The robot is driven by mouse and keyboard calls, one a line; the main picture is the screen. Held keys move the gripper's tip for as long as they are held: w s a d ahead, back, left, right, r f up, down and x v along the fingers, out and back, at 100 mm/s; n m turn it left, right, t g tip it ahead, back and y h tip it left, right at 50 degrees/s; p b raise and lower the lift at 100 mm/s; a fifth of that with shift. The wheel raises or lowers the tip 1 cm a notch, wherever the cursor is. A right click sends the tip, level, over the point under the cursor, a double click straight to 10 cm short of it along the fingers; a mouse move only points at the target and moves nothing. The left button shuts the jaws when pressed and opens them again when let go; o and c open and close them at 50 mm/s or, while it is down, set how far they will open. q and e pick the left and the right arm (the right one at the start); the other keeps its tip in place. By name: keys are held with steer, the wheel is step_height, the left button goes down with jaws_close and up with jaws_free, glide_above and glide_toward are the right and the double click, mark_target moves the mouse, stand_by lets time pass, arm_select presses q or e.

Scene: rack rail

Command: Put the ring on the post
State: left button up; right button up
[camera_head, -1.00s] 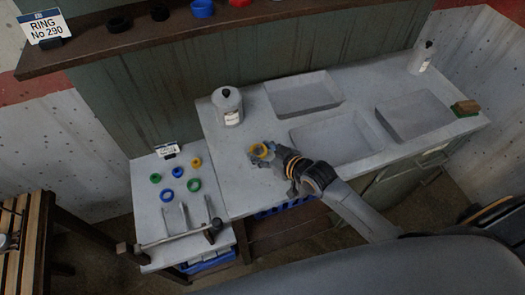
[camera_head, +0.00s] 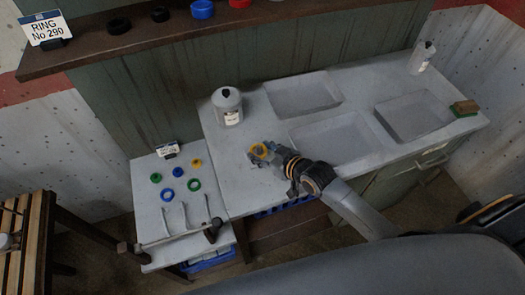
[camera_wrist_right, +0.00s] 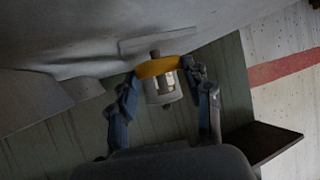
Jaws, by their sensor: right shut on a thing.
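My right gripper (camera_head: 258,152) is shut on a yellow-orange ring (camera_head: 260,148), held above the grey worktop left of the sinks. In the right wrist view the ring (camera_wrist_right: 168,66) sits between the two fingertips, with a canister showing behind it. Several thin pale posts stand on the low side table at the left, among them a left post (camera_head: 165,217), a middle post (camera_head: 185,215) and a right post (camera_head: 207,207). No ring is visible around them. My left gripper is not in view.
Loose rings lie behind the posts, including a yellow ring (camera_head: 197,163), a blue ring (camera_head: 167,195) and a green ring (camera_head: 194,184). A white canister (camera_head: 228,108) stands behind my gripper. A shelf (camera_head: 80,56) bears a sign (camera_head: 46,30) reading "RING No 290".

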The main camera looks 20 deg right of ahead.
steer(key=shift+f, duration=0.7)
stand_by(0.6)
steer(key=o, duration=0.9)
steer(key=shift+r, duration=0.1)
steer(key=shift+p+v, duration=0.65)
steer(key=shift+v, duration=0.15)
steer(key=shift+p+v, duration=3.55)
steer(key=shift+v, duration=1.1)
